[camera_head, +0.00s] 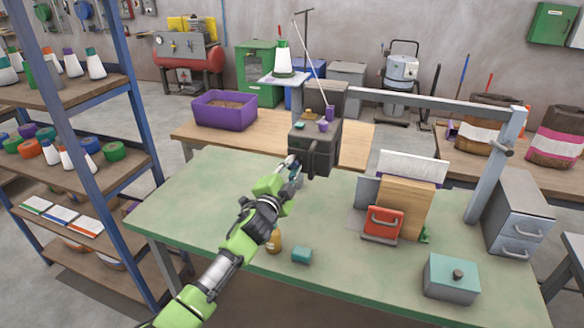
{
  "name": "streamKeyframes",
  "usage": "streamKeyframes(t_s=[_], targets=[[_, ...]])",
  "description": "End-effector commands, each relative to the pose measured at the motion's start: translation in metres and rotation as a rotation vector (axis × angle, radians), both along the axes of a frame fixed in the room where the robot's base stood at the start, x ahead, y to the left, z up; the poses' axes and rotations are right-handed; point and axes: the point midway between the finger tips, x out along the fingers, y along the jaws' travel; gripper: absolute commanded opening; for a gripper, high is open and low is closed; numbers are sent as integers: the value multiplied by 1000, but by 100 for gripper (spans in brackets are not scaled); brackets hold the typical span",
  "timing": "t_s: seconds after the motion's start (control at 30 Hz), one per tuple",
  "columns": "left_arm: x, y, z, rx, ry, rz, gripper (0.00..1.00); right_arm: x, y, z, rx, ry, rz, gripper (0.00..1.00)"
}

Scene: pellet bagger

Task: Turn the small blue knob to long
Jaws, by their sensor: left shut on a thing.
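The dark grey bagger (324,138) stands at the back edge of the green table. My green left arm reaches up to it from the bottom left. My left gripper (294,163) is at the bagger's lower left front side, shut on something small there. That is where the small blue knob would be, but the gripper hides it, so its setting cannot be read. My right gripper is not in view.
The green table (180,205) holds a small amber bottle (274,242), a teal block (302,255), a wooden block (408,208) with a red-handled piece, and a grey box with teal lid (452,275). A blue-framed shelf stands left.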

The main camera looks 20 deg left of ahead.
Motion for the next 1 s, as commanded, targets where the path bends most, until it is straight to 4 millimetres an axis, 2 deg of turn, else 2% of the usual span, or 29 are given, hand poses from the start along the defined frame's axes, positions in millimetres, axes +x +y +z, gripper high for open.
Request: streamKeyframes(t_s=[0.2,0.23,0.3,0.73,0.87,1.0], targets=[[0,0,-1,2,2,0,0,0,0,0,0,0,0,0],[0,0,-1,2,2,0,20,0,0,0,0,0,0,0],[0,0,-1,2,1,0,34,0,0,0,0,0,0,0],[-5,0,-1,0,1,0,34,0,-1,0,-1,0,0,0],[-19,1,-2,1,1,0,34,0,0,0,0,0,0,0],[-45,1,-3,0,3,-1,34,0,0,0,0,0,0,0]])
